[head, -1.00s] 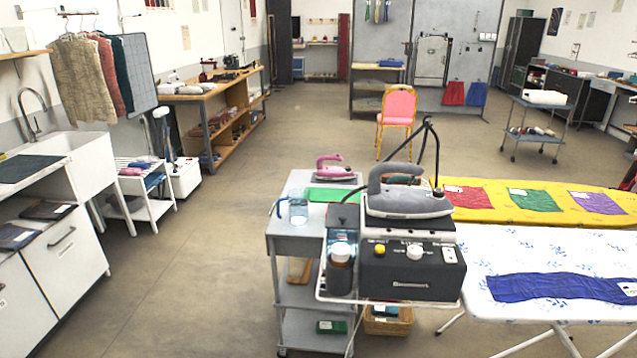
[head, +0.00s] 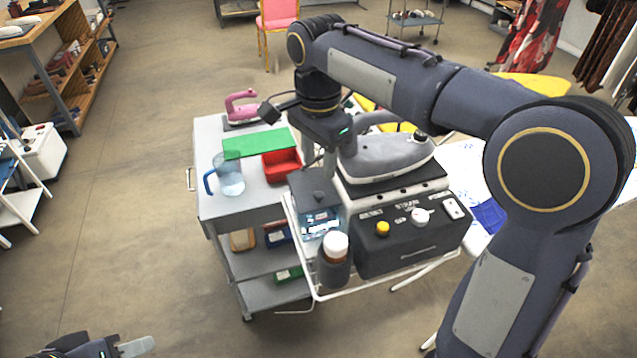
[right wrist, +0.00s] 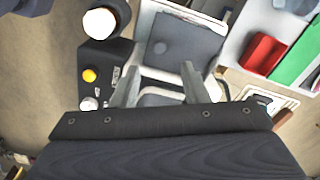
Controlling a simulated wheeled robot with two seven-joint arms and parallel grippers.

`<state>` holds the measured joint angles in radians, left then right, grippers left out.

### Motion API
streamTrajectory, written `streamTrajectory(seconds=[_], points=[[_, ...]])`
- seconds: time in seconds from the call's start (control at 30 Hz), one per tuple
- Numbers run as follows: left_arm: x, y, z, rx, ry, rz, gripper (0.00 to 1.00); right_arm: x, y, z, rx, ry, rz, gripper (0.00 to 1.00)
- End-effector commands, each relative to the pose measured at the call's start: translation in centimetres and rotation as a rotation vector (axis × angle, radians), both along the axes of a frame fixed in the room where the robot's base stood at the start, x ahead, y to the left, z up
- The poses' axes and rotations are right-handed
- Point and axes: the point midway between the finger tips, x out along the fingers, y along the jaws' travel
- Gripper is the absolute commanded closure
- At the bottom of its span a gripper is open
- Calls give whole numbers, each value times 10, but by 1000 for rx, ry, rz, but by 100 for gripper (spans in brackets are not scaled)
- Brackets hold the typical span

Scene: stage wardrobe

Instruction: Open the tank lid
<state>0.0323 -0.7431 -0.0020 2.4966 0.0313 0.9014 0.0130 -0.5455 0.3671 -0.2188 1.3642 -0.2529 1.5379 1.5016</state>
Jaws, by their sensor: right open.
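The water tank (head: 318,226) has clear sides and stands at the left end of the dark steam station. Its dark square lid (head: 314,190) lies flat on top, closed. The lid also shows in the right wrist view (right wrist: 188,45), with a small round mark on it. My right gripper (right wrist: 160,72) is open and empty, its two fingers pointing toward the lid's near edge. In the head view it hangs just behind and above the tank, and its fingertips are hard to make out. My left gripper (head: 135,347) is partly cut off at the bottom left, away from the station.
A grey iron (head: 385,155) rests on the station beside the tank. A brown bottle with a white cap (head: 335,245) stands in front. A red tray (head: 281,166), a green mat (head: 258,143), a jug (head: 229,175) and a pink iron (head: 241,108) are on the cart.

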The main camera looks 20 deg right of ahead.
Motion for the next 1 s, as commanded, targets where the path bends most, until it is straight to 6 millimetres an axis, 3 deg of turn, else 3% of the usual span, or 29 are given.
streamTrajectory(seconds=[0.43,0.83,1.0], points=[[0,0,-3,0,0,0,64,0,0,-65,0,3,-3,59],[0,0,-3,0,0,0,64,0,0,-74,1,0,-3,59],[0,0,-3,0,0,0,64,0,0,-74,1,0,-2,82]])
